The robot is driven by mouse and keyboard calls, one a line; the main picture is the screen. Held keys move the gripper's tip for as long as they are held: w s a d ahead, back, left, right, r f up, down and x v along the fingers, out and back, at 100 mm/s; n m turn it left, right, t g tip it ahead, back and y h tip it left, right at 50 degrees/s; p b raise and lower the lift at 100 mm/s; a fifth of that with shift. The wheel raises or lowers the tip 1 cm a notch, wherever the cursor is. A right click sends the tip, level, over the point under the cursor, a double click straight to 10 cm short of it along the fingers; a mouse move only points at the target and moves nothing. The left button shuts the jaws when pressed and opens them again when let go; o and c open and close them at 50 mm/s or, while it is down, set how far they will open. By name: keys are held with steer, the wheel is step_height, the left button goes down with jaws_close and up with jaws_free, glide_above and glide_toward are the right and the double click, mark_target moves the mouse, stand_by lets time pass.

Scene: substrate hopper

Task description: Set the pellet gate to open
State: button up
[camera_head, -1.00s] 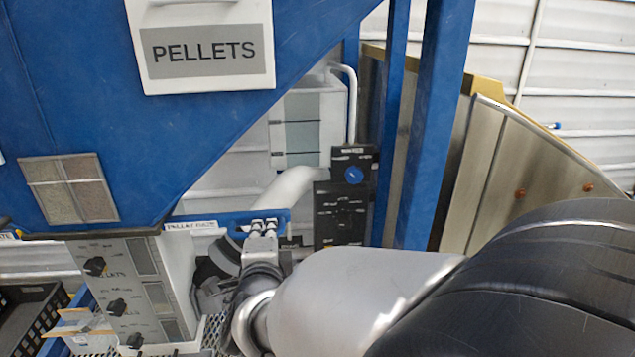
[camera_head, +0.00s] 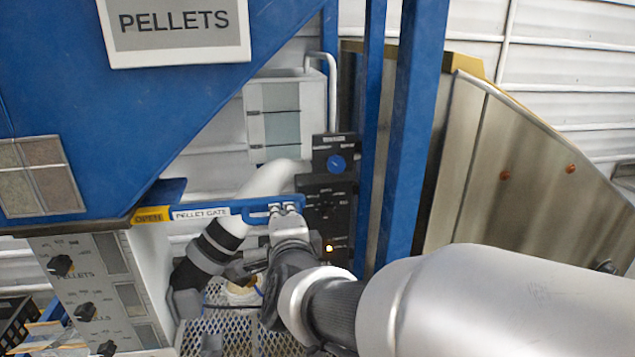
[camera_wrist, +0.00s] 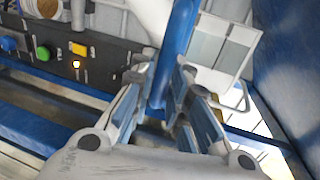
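The pellet gate (camera_head: 235,209) is a blue sliding plate under the blue hopper. It carries a white "PELLET GATE" label (camera_head: 201,213) and, to its left, a yellow "OPEN" label (camera_head: 152,215) in plain sight. The plate ends at the right in a blue loop handle (camera_head: 258,205). My gripper (camera_head: 286,208) is at this handle. In the wrist view the blue handle bar (camera_wrist: 178,40) runs between the two fingers of my gripper (camera_wrist: 165,88), which appear closed on it. The exact finger contact is partly hidden.
The blue hopper (camera_head: 60,100) has a "PELLETS" sign (camera_head: 175,25). A control panel (camera_head: 95,290) with knobs stands below left. A dark panel with a blue knob (camera_head: 336,163) and blue posts (camera_head: 412,130) stand close right of the handle. A mesh surface (camera_head: 245,335) lies below.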

steer(key=o, duration=0.4)
steer(key=shift+d, duration=0.25)
steer(key=shift+c, duration=0.2)
steer(key=shift+a, duration=0.15)
steer(key=shift+s+r, duration=0.2)
steer(key=shift+s, duration=0.2)
steer(key=v, duration=1.1)
steer(key=shift+d, duration=0.2)
steer(key=shift+f, duration=0.1)
